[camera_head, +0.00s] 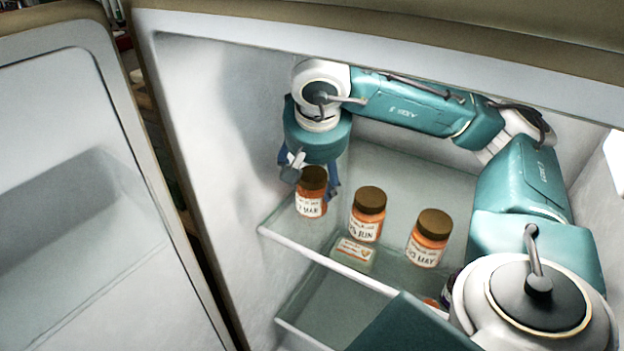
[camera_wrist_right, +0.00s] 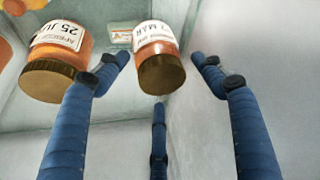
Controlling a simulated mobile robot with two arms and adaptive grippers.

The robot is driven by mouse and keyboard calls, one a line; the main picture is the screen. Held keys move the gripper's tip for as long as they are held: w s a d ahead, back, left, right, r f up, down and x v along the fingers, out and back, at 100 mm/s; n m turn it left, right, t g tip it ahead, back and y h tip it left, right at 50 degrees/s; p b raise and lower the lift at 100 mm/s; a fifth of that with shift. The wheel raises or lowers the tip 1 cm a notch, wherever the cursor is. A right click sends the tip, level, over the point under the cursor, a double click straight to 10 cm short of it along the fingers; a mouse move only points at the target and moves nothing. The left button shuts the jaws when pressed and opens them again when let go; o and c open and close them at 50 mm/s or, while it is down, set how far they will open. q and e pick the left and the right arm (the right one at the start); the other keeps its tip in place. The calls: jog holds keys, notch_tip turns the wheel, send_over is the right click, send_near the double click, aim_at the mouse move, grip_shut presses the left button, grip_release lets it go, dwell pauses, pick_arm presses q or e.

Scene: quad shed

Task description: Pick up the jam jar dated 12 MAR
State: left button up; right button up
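The jam jar whose label ends in MAR (camera_head: 311,205) has a brown lid and orange contents. It stands upright on the upper shelf, leftmost of the jars; its day number is only partly readable. My right gripper (camera_head: 313,184) reaches down over this jar, with a blue finger beside it. In the right wrist view the MAR jar (camera_wrist_right: 156,50) sits between the open fingers (camera_wrist_right: 160,62), with small gaps on both sides. Jars labelled JUN (camera_head: 367,214) and MAY (camera_head: 429,238) stand to its right. My left gripper is out of view.
A small flat labelled box (camera_head: 354,253) lies in front of the JUN jar. The glass shelf (camera_head: 284,238) has a pale front edge. The fridge wall (camera_head: 210,130) is close on the left, and the open door (camera_head: 70,200) stands farther left.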

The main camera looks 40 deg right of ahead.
jog(key=shift+s+a+r, duration=0.15)
jog(key=shift+r, duration=0.1)
jog(key=shift+f, duration=0.2)
jog(key=c, duration=1.2)
jog(key=shift+r, duration=0.1)
grip_shut()
jog(key=shift+r, duration=0.2)
